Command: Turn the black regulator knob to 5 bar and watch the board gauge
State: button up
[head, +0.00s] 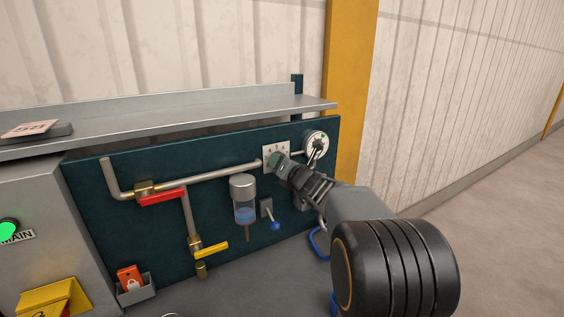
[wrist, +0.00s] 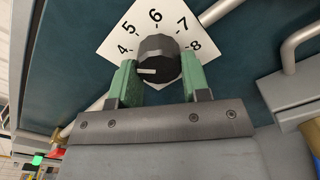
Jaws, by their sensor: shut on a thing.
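The black regulator knob (wrist: 158,57) sits on a white dial plate (wrist: 155,17) marked 4 to 8 in the wrist view. Its pale pointer line points left and slightly down, just below the 4, towards the left finger. My gripper (wrist: 157,77) is shut on the knob, one green finger on each side. The fingers hide the lower part of the dial. In the head view my gripper (head: 280,161) covers the knob in front of the plate (head: 268,150). The round white board gauge (head: 317,139) is to the right; my arm partly overlaps it and its reading is too small to tell.
The dark teal board (head: 120,215) carries pipes, a red-handled valve (head: 162,197), a yellow-handled valve (head: 211,249), a filter bowl (head: 243,200) and a blue-tipped lever (head: 275,225). A grey shelf (head: 180,117) runs above. Open floor (head: 500,200) is at the right.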

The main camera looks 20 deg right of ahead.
jog(key=shift+a+r+m+p, duration=0.1)
jog(key=shift+m+p, duration=0.8)
jog(key=shift+m, duration=1.05)
jog(key=shift+r+m+p, duration=0.1)
jog(key=shift+m+p, duration=0.75)
jog(key=shift+m, duration=1.1)
jog(key=shift+f+m, duration=0.1)
jog(key=shift+m, duration=0.2)
jog(key=o, duration=0.9)
jog(key=shift+o, duration=0.2)
jog(key=shift+s, duration=0.15)
jog(key=s+d+b, duration=0.1)
jog(key=s+b, duration=0.1)
jog(key=s, duration=1.1)
jog(key=shift+s+d, duration=0.25)
